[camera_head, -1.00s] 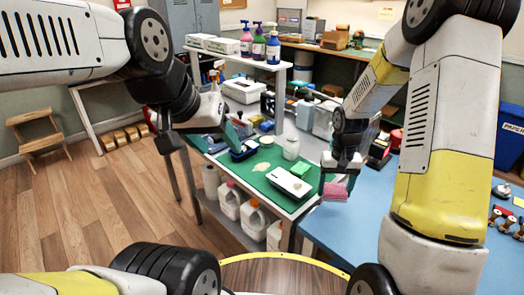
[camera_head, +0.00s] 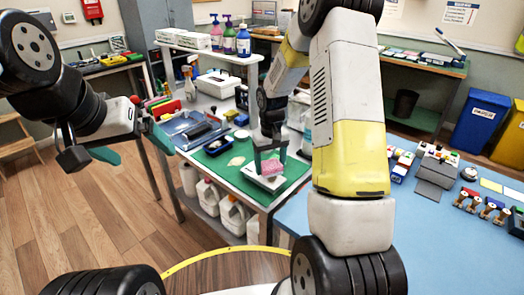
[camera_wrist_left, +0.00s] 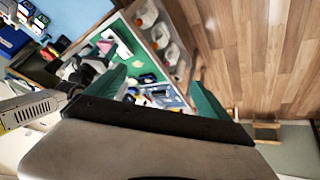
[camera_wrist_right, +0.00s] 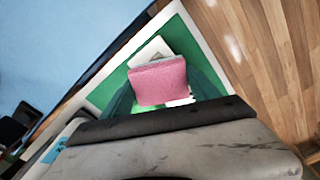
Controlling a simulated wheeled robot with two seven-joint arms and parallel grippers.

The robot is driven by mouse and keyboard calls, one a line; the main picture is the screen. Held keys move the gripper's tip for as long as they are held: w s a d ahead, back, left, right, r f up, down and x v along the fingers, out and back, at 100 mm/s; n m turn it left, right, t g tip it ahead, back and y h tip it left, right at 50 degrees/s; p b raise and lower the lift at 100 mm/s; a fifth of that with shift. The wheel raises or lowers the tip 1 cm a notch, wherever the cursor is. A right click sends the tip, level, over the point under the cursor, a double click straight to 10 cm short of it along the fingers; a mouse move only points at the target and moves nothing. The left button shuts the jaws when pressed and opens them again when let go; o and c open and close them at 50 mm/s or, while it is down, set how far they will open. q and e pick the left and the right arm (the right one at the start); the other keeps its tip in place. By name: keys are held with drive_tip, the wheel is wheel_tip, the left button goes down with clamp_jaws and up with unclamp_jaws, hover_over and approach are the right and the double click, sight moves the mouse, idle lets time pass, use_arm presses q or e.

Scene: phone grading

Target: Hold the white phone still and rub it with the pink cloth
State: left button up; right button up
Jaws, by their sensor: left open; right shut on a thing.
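The white phone (camera_head: 265,183) lies on the green mat (camera_head: 214,163) near the bench's front edge. My right gripper (camera_head: 269,163) points down and is shut on the pink cloth (camera_head: 271,170). The cloth is over the phone and hides part of it; I cannot tell if they touch. In the right wrist view the cloth (camera_wrist_right: 160,84) hangs between the fingers, with a white phone end (camera_wrist_right: 150,53) showing beyond it. My left gripper (camera_head: 132,147) is open and empty, left of the bench and well away from the phone.
A blue tray (camera_head: 192,127) with a dark item lies at the bench's back left. A pale yellow patch (camera_head: 236,161) is on the mat, left of the phone. Spray bottles (camera_head: 243,42) stand on the raised shelf. A blue table (camera_head: 430,225) is at the right.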

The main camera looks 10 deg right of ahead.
use_arm(q)
drive_tip(key=shift+c, duration=0.2)
drive_tip(key=shift+w+d+r, duration=0.1)
drive_tip(key=shift+w, duration=0.2)
drive_tip(key=c, duration=0.7)
drive_tip(key=w+d+m, duration=0.1)
drive_tip(key=w, duration=0.1)
drive_tip(key=w+d+m+g, duration=0.1)
drive_tip(key=w+m, duration=0.1)
drive_tip(key=w+d+r+m, duration=0.1)
drive_tip(key=w, duration=0.2)
drive_tip(key=shift+g+h, duration=0.4)
clamp_jaws()
drive_tip(key=m+g+h, duration=0.4)
drive_tip(key=m+g, duration=0.3)
drive_tip(key=m, duration=1)
hover_over(253, 167)
drive_tip(key=a, duration=0.2)
drive_tip(key=f, duration=1.7)
drive_tip(key=w+f, duration=0.1)
drive_tip(key=f, duration=0.7)
drive_tip(key=shift+a+f, duration=0.1)
drive_tip(key=shift+f, duration=0.2)
drive_tip(key=shift+d+f+m, duration=0.2)
drive_tip(key=shift+f+m, duration=0.2)
drive_tip(key=shift+f, duration=2.6)
